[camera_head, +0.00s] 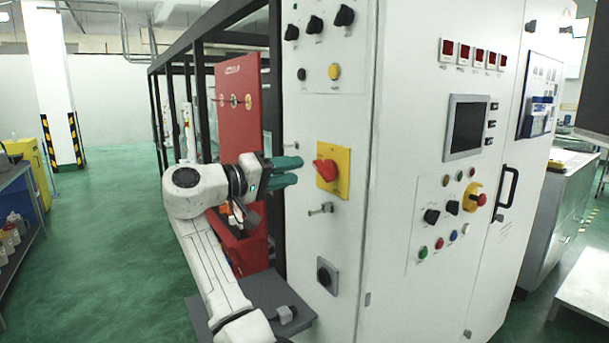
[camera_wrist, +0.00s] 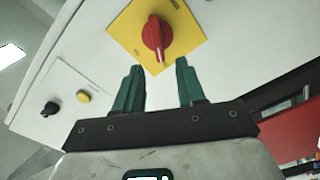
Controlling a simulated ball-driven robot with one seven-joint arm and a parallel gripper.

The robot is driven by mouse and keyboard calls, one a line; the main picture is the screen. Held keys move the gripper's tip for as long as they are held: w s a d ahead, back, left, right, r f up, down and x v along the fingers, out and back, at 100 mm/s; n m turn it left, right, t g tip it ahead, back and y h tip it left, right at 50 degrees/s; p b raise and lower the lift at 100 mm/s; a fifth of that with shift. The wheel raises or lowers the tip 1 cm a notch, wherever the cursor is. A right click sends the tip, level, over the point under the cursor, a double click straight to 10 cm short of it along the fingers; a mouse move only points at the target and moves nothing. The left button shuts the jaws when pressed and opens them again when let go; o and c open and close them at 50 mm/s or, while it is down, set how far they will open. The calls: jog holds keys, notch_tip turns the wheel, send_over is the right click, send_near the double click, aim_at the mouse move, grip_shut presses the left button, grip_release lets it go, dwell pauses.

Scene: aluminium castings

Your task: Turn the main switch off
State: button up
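The main switch is a red rotary knob (camera_head: 325,170) on a yellow square plate (camera_head: 342,172), mounted on the narrow side of a white cabinet. My gripper (camera_head: 296,171) is just left of the knob in the head view, level with it, its green fingers pointing at it. In the wrist view the fingers (camera_wrist: 158,80) are spread apart and empty. There the red knob (camera_wrist: 156,36) lies beyond the fingertips, roughly between them, its handle pointing along the fingers' direction. I see no contact between fingers and knob.
A small latch (camera_head: 321,209) sits just below the switch. A red panel (camera_head: 238,110) and black frame stand behind my arm.

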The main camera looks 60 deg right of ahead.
jog(key=b+v, duration=0.1)
jog(key=v, duration=0.4)
dwell(0.5)
jog(key=s+a+f+n+t+y, duration=0.2)
jog(key=f+t, duration=0.1)
jog(key=f, duration=0.9)
jog(key=s+a+f+n+t+y, duration=0.2)
jog(key=a+f+n+t, duration=0.1)
jog(key=f, duration=0.9)
jog(key=s+a+f+n+t+y, duration=0.2)
jog(key=f+t, duration=0.1)
jog(key=f, duration=0.9)
jog(key=s+a+f+n+y, duration=0.2)
jog(key=s+a+f+y, duration=0.2)
jog(key=s+a+f, duration=0.3)
jog(key=s+a+f+n+t+y, duration=0.1)
jog(key=s+a+f+y, duration=0.4)
jog(key=s+a, duration=0.6)
notch_tip(320, 180, down, 3)
jog(key=shift+s+a+r+n, duration=0.1)
jog(key=shift+s+a+n, duration=0.2)
jog(key=shift+a+n, duration=0.45)
